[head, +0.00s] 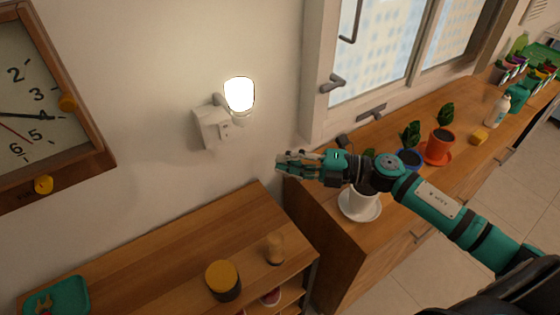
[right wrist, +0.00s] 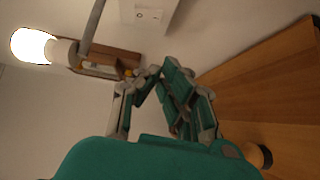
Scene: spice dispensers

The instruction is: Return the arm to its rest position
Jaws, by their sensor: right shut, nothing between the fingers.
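My right arm reaches in from the lower right of the head view, stretched out to the left. My right gripper (head: 290,165) is in mid-air in front of the wall, above the gap between the low wooden shelf and the longer counter. It is shut and holds nothing. In the right wrist view the fingers of the right gripper (right wrist: 156,72) come together at their tips with nothing between them. My left gripper is not in view.
The arm passes over potted plants, with a white pot (head: 358,204) under it and an orange pot (head: 438,146) behind. A lit wall lamp (head: 239,95) is left of the gripper. A yellow-lidded jar (head: 223,280) stands on the low shelf (head: 150,262).

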